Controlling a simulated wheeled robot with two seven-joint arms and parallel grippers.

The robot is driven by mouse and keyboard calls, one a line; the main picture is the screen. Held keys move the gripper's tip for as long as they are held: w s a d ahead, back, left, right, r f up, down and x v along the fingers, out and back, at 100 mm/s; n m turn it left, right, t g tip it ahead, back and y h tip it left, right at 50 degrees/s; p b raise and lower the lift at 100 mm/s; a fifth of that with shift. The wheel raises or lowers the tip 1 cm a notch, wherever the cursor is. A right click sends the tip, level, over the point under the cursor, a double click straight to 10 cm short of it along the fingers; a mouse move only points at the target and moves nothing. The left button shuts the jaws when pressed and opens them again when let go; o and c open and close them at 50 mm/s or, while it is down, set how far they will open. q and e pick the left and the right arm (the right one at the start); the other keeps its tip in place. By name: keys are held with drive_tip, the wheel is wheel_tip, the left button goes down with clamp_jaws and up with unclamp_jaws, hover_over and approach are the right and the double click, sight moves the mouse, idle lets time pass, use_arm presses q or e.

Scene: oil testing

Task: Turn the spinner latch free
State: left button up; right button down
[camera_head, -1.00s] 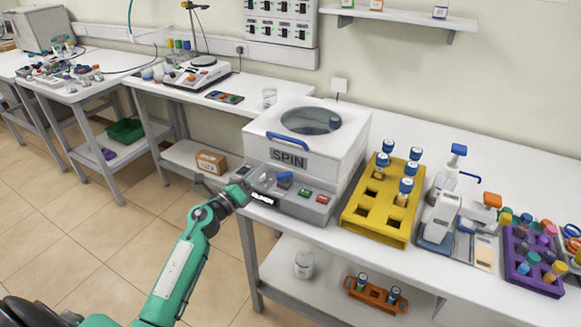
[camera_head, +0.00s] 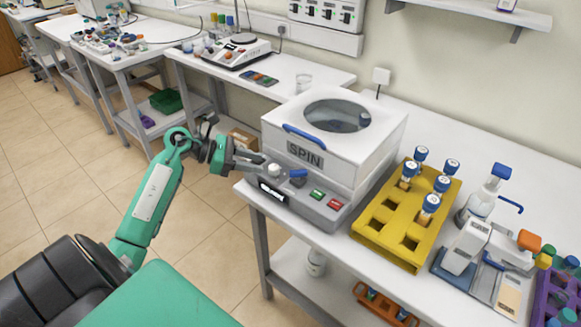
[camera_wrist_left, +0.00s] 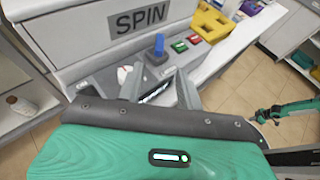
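The spinner (camera_head: 330,140) is a white box marked SPIN with a round lid window and a blue lid handle. Its latch (camera_head: 298,174) is a small blue lever on the grey front ledge. The latch stands upright in the left wrist view (camera_wrist_left: 158,48). My left gripper (camera_head: 262,168) is at the left of the ledge, near the latch. In the left wrist view its fingers (camera_wrist_left: 159,78) are apart, with the latch just beyond the gap; contact cannot be told. My right gripper (camera_wrist_left: 262,115) appears small at the right of that view, its opening unclear.
Green (camera_head: 317,194) and red (camera_head: 335,204) buttons sit right of the latch. A yellow rack (camera_head: 377,238) with several blue-capped tubes stands right of the spinner. A dispenser bottle (camera_head: 482,195) is farther right. Open floor lies left of the bench.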

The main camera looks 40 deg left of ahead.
sight(294, 171)
use_arm(q)
drive_tip(key=p+x, duration=0.3)
drive_tip(key=x, duration=0.7)
drive_tip(key=shift+w+d+f, duration=0.1)
drive_tip(key=shift+w+d, duration=0.1)
drive_tip(key=shift+w, duration=0.05)
clamp_jaws()
